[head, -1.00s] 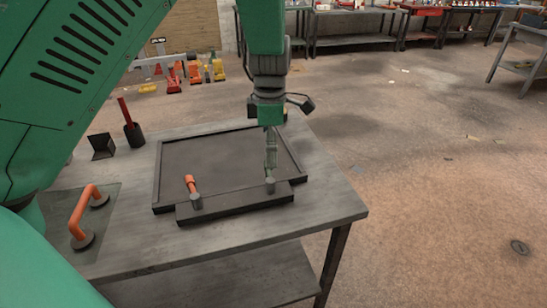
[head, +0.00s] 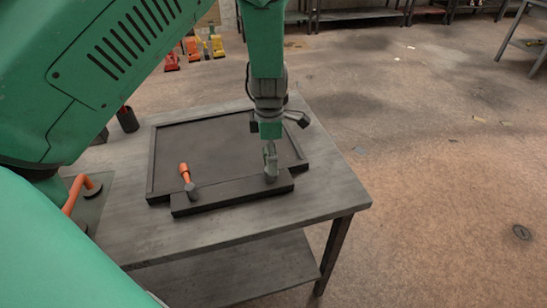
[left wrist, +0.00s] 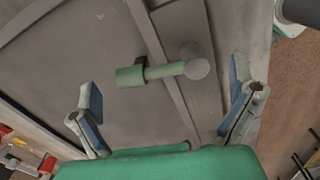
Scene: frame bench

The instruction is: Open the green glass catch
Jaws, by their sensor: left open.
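The green catch (head: 270,158) sits at the right of the front bar of a dark frame (head: 235,192). In the left wrist view the green catch (left wrist: 165,71) is an arm with a thick green end and a round grey pivot. Its arm reaches from the bar over the panel (left wrist: 90,60). My left gripper (head: 273,128) is above the catch, open and empty. In the left wrist view my left gripper (left wrist: 166,88) has its fingers wide apart, one on each side of the catch, not visibly touching it. My right gripper is not in view.
An orange catch (head: 185,173) is at the left of the same bar. An orange handle (head: 72,195) is at the bench's left, partly hidden by my arm. A dark cup (head: 128,120) stands behind. The bench top (head: 335,200) is clear at the right.

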